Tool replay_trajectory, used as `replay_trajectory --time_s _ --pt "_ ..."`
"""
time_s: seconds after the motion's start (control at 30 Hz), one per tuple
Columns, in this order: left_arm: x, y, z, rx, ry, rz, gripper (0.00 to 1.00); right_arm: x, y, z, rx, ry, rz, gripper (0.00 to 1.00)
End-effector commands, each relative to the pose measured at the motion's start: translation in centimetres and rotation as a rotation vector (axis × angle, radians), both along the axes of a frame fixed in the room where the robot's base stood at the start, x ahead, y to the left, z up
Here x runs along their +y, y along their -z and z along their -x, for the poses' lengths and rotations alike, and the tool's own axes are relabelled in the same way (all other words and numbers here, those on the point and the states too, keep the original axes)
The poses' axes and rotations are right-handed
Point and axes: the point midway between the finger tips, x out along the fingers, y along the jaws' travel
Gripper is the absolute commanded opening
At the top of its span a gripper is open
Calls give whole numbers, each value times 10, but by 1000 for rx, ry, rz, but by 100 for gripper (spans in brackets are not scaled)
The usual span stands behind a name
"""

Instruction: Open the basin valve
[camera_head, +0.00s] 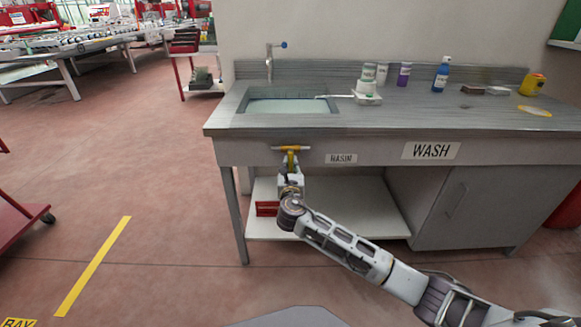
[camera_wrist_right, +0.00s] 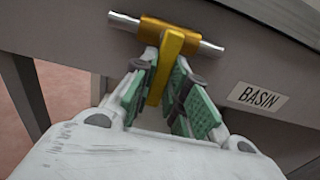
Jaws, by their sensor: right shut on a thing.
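The basin valve (camera_head: 291,149) is on the front panel of the wash bench, left of the BASIN label (camera_head: 341,158). It has a yellow-orange body on a short silver pipe and a flat yellow lever. In the right wrist view the valve body (camera_wrist_right: 168,35) is at the top, with the lever (camera_wrist_right: 166,68) pointing out toward the camera, across the pipe. My right gripper (camera_head: 290,172) is at the valve from below. In the wrist view its green-padded fingers (camera_wrist_right: 162,95) are on both sides of the lever, shut on it. My left gripper is not in view.
The basin (camera_head: 290,106) is sunk in the bench top, with a tap (camera_head: 269,62) behind it. A red box (camera_head: 267,208) sits on the low shelf near my right wrist. Bottles stand on the bench to the right.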

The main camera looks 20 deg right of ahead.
Motion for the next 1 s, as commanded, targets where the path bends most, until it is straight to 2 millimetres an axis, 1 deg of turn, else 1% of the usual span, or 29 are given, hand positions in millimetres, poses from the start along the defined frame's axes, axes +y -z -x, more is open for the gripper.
replay_trajectory --time_s 0.3,0.57,0.77,0.9,1.0 --pt "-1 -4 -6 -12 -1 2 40 0 0 0 -1 0 -3 0" --pt "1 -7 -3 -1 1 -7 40 3 0 0 -14 -1 -52 0" --pt "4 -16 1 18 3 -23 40 6 -1 -1 -39 0 -144 0" --pt "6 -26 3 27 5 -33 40 9 -1 -2 -64 -1 -229 0" --pt "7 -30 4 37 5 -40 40 11 -2 -3 -83 -1 -293 0"
